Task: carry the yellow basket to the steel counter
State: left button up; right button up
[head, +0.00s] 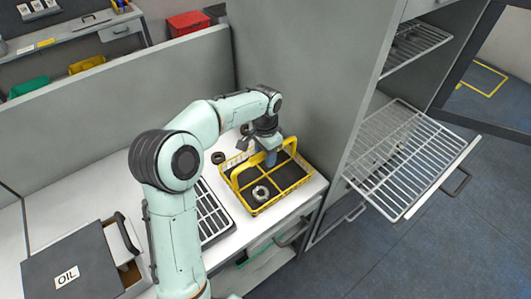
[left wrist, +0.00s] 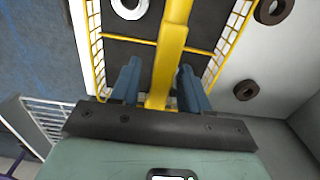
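The yellow basket (head: 254,207) stands on a white worktop (head: 290,208). It has wire sides, a dark divided floor and a raised yellow handle. A metal ring part (head: 261,193) lies in a front compartment. My left gripper (head: 271,158) is down at the handle. In the left wrist view, its blue fingers (left wrist: 160,88) stand on either side of the yellow handle (left wrist: 169,45), with a small gap visible beside it, so they look open. My right gripper is not in view. I cannot tell which surface is the steel counter.
A grey cabinet with pulled-out wire racks (head: 400,155) stands close on the right. A grey partition (head: 120,105) runs behind the worktop. A black slotted tray (head: 211,215) and an OIL box (head: 75,268) are left of the basket. A dark ring (head: 218,157) lies behind it.

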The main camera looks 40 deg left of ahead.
pick_arm(q)
notch_tip(320, 180, up, 12)
jog(key=p, duration=0.2)
jog(key=shift+r, duration=0.2)
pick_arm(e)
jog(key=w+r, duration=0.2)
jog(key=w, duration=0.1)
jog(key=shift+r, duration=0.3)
